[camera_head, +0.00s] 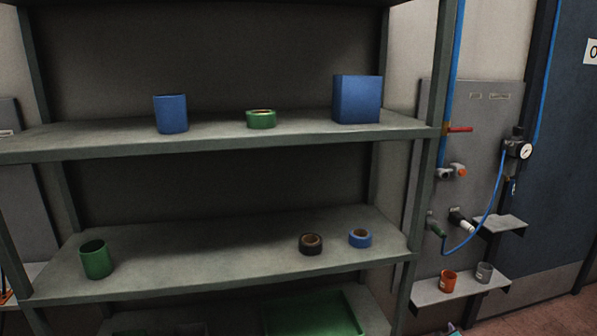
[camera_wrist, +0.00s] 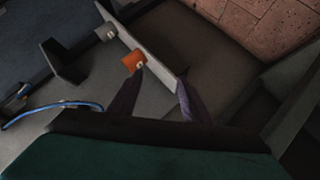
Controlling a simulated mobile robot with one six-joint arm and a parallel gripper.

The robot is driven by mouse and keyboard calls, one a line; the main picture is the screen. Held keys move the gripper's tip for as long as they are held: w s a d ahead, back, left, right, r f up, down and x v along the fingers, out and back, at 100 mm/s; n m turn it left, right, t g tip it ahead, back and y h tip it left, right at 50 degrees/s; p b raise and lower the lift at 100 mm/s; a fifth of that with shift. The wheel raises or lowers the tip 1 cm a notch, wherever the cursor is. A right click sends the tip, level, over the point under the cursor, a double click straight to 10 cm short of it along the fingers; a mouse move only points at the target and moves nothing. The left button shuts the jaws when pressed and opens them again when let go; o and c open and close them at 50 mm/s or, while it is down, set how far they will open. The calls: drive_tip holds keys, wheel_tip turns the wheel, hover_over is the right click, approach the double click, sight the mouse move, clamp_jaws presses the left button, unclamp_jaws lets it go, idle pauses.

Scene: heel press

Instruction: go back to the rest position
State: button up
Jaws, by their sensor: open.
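My gripper (camera_wrist: 160,78) shows in the wrist view, with its two dark fingers spread apart and nothing between them. An orange cup (camera_wrist: 132,62) shows just beyond the tip of the left finger, on a small grey wall shelf (camera_wrist: 150,58). I cannot tell the gap between fingertip and cup. The cup also stands in the head view (camera_head: 448,281) on that shelf (camera_head: 462,290), at the lower right. A small purple and teal piece at the bottom edge of the head view may be part of my gripper; the rest is out of frame.
A grey cup (camera_head: 484,272) stands beside the orange one. A blue hose (camera_head: 487,215) loops from a gauge (camera_head: 525,150) above, near an empty small shelf (camera_head: 503,224). A large rack (camera_head: 230,275) at left holds cups, tape rolls and a blue box (camera_head: 357,100).

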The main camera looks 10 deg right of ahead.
drive_tip(key=s+a+f+m+g+y, duration=0.1)
drive_tip(key=s+a+f+g, duration=0.3)
drive_tip(key=a, duration=0.5)
drive_tip(key=s+a+f+m+g+y+p, duration=0.1)
drive_tip(key=s+a+f+y, duration=0.1)
drive_tip(key=s+a+f, duration=0.5)
drive_tip(key=s+a+f+m+g+y, duration=0.1)
drive_tip(key=s+a+f+g, duration=0.3)
drive_tip(key=a, duration=0.6)
drive_tip(key=s+a+g+y, duration=0.1)
drive_tip(key=s+a+g, duration=0.2)
drive_tip(key=s+a, duration=0.7)
drive_tip(key=s+a+g+y+p, duration=0.1)
drive_tip(key=s+a+g, duration=0.3)
drive_tip(key=s+a, duration=0.6)
drive_tip(key=s+f+y, duration=0.1)
drive_tip(key=s, duration=0.4)
drive_tip(key=shift+s, duration=0.2)
